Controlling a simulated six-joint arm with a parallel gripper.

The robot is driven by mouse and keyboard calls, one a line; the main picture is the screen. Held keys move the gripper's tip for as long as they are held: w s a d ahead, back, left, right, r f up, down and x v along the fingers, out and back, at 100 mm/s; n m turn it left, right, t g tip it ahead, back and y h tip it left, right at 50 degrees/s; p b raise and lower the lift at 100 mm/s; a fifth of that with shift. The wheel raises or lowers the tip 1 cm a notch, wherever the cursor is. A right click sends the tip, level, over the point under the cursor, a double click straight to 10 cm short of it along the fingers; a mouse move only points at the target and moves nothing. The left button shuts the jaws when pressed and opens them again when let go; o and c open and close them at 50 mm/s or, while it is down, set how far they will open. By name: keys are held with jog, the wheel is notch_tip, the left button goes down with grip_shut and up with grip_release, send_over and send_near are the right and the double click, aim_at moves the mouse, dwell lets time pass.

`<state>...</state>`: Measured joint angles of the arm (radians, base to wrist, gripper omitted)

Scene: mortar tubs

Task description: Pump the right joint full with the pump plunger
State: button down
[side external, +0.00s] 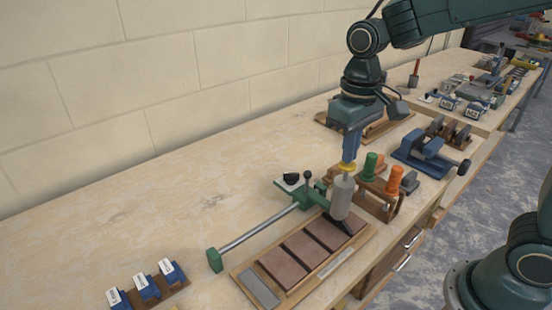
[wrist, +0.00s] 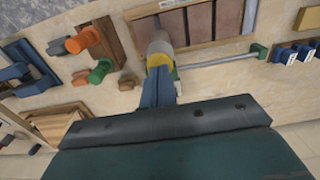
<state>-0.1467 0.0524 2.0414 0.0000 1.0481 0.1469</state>
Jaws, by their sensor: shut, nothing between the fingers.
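My gripper (side external: 350,148) is shut, pointing down, with its fingertips at the yellow plunger top (side external: 347,168) of the grey pump (side external: 341,197). I cannot tell whether they press on it. In the wrist view the blue fingers (wrist: 158,88) meet the yellow plunger (wrist: 159,61), with the grey pump body (wrist: 158,43) beyond. The pump stands upright in a green carriage (side external: 315,199), its dark nozzle (side external: 341,224) over the right end of a wooden tray (side external: 284,298) of red-brown bricks (side external: 281,270). The right joint is hidden by nozzle and pump, so its fill cannot be seen.
A steel rail (side external: 258,229) runs left to a green end block (side external: 214,260). Right of the pump stand green (side external: 370,166) and orange (side external: 393,182) handles in a wooden rack, then a blue vise (side external: 424,155). Blue boxes (side external: 147,287) sit front left. The bench's left middle is clear.

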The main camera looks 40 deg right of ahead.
jog(key=shift+f, duration=0.6)
dwell(0.3)
jog(key=shift+r, duration=0.55)
jog(key=shift+f, duration=0.5)
dwell(1.0)
jog(key=shift+r, duration=0.5)
jog(key=shift+f, duration=0.7)
dwell(0.3)
jog(key=shift+r, duration=0.7)
dwell(0.8)
notch_tip(320, 180, up, 7)
dwell(0.9)
